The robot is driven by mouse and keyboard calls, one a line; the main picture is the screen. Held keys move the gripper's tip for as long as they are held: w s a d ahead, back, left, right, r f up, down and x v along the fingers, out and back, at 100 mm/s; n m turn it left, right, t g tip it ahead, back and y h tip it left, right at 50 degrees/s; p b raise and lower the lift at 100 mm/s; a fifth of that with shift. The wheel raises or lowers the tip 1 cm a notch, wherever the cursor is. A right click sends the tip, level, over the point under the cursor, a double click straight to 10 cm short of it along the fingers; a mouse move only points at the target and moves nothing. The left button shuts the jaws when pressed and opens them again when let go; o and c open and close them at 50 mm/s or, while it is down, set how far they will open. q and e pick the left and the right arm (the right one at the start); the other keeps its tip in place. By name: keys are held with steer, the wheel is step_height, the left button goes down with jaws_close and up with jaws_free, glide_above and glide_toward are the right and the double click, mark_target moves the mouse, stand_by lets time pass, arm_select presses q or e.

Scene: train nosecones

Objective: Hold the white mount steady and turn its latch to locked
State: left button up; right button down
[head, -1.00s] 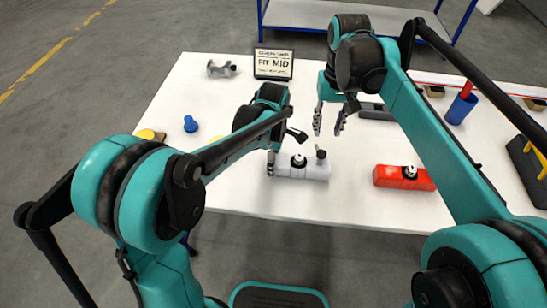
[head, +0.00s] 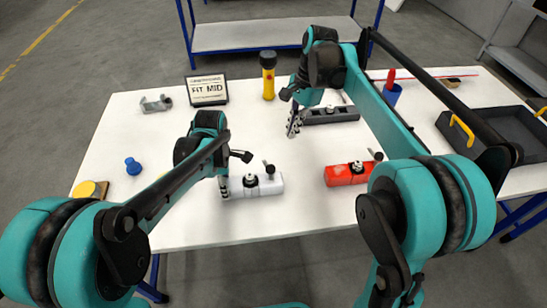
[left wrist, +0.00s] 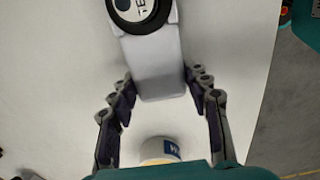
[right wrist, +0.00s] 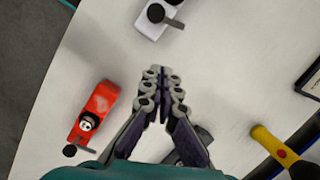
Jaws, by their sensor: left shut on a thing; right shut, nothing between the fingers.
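The white mount (head: 240,190) lies near the table's front edge, with a round black-and-white dial (head: 250,181) on top. Its latch (head: 268,168), a dark-knobbed lever, sticks up toward its right end. My left gripper (head: 223,187) is shut on the mount's left end. In the left wrist view the fingers flank the white mount (left wrist: 160,80); the latch is out of that view. My right gripper (head: 292,131) is shut and empty, above the table, behind and right of the mount. In the right wrist view its fingertips (right wrist: 161,75) meet, apart from the white mount (right wrist: 144,25) and its latch (right wrist: 172,22).
A red mount (head: 342,175) lies to the right, a grey one (head: 340,116) behind my right gripper.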

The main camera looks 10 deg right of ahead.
mark_target(268, 168)
steer(key=s+a+f+m, duration=0.1)
steer(key=a+f, duration=0.4)
steer(key=f, duration=0.4)
steer(key=shift+s+a+f+m, duration=0.15)
steer(key=shift+f+m, duration=0.15)
steer(key=shift+f, duration=0.1)
